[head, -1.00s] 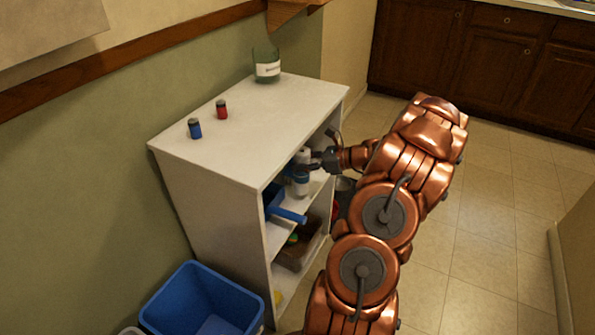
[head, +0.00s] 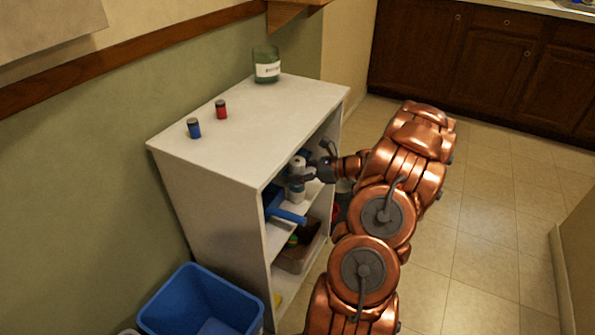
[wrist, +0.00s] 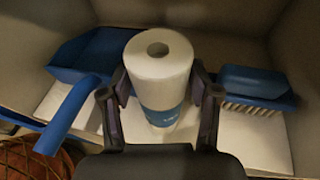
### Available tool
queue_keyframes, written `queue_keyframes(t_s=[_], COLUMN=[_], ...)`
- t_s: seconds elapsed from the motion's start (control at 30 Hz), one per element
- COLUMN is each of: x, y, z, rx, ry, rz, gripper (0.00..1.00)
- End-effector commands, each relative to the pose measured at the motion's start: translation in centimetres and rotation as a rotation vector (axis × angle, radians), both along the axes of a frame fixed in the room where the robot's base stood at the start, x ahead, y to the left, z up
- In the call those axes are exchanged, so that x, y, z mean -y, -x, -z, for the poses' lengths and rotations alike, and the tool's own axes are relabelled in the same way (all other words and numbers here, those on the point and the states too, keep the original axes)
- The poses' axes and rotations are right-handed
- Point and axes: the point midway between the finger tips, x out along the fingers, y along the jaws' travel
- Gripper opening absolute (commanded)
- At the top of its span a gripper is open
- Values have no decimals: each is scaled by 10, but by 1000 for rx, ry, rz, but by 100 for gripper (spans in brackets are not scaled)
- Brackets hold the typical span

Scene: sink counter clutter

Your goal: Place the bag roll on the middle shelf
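The bag roll (head: 297,186) is a white upright cylinder with a blue printed band, inside the white shelf unit at the middle-shelf level. In the wrist view the roll (wrist: 160,75) stands between my two fingers, its hollow top facing the camera. My gripper (head: 308,174) reaches in from the open right side, and its fingers (wrist: 160,98) press on both sides of the roll. The middle shelf (wrist: 250,145) shows beneath the roll. I cannot tell whether its base touches the shelf.
A blue dustpan (wrist: 90,60) lies left of the roll and a blue brush (wrist: 255,88) right of it. The dustpan handle (head: 290,215) sticks out. Two small cans and a glass jar (head: 266,66) stand on top. A blue bin (head: 203,302) stands in front.

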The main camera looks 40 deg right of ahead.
Motion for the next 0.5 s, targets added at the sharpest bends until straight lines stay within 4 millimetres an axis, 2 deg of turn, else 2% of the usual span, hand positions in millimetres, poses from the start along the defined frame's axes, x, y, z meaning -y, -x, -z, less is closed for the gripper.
queue_keyframes(t_s=[0.1, 0.5], x=[0, 1], y=[0, 2], z=[0, -4], rx=[0, 0], ry=[0, 0], rz=[0, 1], gripper=[74, 74])
